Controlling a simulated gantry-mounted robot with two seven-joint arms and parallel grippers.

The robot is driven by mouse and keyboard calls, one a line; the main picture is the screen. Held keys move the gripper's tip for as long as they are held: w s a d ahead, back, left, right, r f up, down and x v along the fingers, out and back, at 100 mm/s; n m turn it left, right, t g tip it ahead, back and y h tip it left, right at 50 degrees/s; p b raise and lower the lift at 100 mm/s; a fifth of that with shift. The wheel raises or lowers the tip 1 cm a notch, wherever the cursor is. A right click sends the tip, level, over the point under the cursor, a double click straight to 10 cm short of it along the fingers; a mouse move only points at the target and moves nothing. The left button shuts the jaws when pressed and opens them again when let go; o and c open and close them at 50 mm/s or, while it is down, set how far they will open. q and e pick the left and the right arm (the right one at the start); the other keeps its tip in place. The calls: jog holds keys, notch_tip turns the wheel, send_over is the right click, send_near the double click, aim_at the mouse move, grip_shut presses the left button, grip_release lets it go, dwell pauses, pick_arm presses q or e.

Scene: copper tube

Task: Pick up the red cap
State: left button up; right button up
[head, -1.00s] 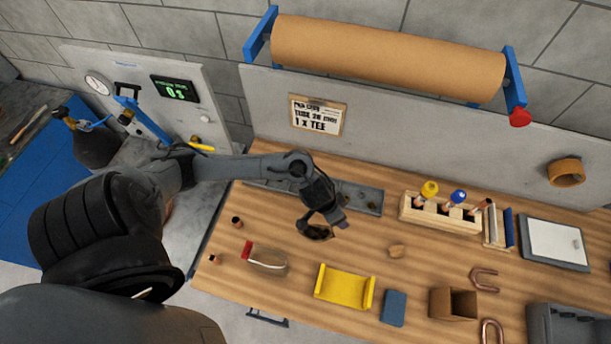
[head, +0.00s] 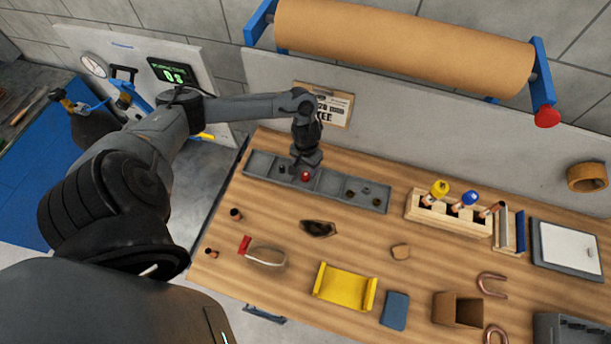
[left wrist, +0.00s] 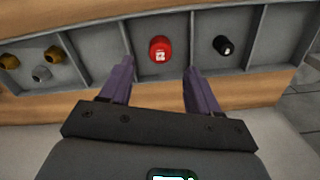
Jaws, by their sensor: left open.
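The red cap (head: 305,176) sits in a compartment of the long grey parts tray (head: 335,184) at the back of the wooden workbench. In the left wrist view the red cap (left wrist: 160,49) shows a white mark on its top and lies ahead of and between my fingertips. My left gripper (left wrist: 158,68) is open, its two purple fingers apart with nothing between them, pointing at the cap's compartment. In the head view my left gripper (head: 304,168) is above the tray, its fingers mostly hidden. My right gripper is not in view.
Thin dividers separate the compartments. A wooden rack (head: 446,215) with yellow and blue-topped tools stands right of the tray.

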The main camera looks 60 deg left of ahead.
aim_at(306, 174)
pick_arm(q)
jog(key=shift+f, duration=2.6)
jog(key=c, duration=1.1)
